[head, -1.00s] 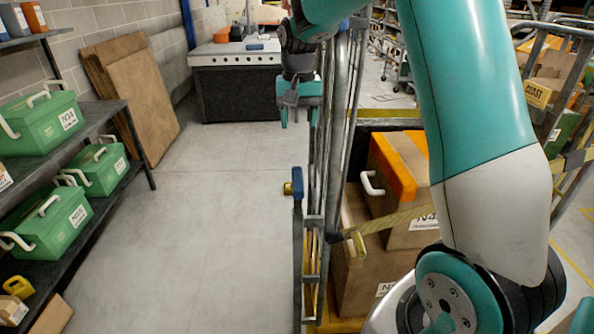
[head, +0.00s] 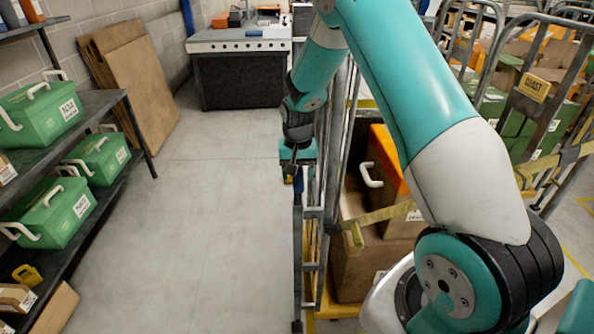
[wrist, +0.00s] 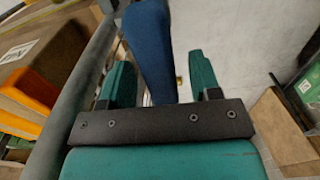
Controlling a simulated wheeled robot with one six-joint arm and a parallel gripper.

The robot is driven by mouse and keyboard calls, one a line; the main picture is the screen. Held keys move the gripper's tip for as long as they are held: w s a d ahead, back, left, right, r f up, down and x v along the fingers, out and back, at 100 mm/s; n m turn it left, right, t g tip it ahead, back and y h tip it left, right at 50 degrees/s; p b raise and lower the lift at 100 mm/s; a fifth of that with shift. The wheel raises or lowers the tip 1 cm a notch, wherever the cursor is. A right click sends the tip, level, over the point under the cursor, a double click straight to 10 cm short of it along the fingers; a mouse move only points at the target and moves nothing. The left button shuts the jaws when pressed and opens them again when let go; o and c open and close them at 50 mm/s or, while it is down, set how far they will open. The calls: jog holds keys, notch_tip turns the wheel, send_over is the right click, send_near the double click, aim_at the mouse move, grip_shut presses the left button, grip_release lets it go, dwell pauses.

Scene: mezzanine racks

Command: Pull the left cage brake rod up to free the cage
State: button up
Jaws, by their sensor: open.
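The brake rod (head: 297,250) is a grey upright bar at the left side of the left cage (head: 312,262). Its blue grip (head: 298,187) is at the top, just below my gripper (head: 297,172). In the wrist view the blue grip (wrist: 150,45) lies between the two teal fingers of my gripper (wrist: 160,80). The fingers are open, with a clear gap on the right; I cannot tell whether the left one touches. My gripper hides part of the grip in the head view.
Cardboard boxes (head: 365,262) stand in the cage behind a yellow strap (head: 385,220). Another cage with a COAST sign (head: 535,86) is at right. Shelves with green cases (head: 62,212) line the left. A workbench (head: 240,75) stands behind. The floor between is clear.

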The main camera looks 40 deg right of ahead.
jog(key=shift+c, duration=0.4)
grip_shut()
notch_tip(320, 180, up, 6)
jog(key=p, duration=0.3)
jog(key=shift+w, duration=0.2)
jog(key=shift+o, duration=0.4)
grip_release()
jog(key=shift+r, duration=0.15)
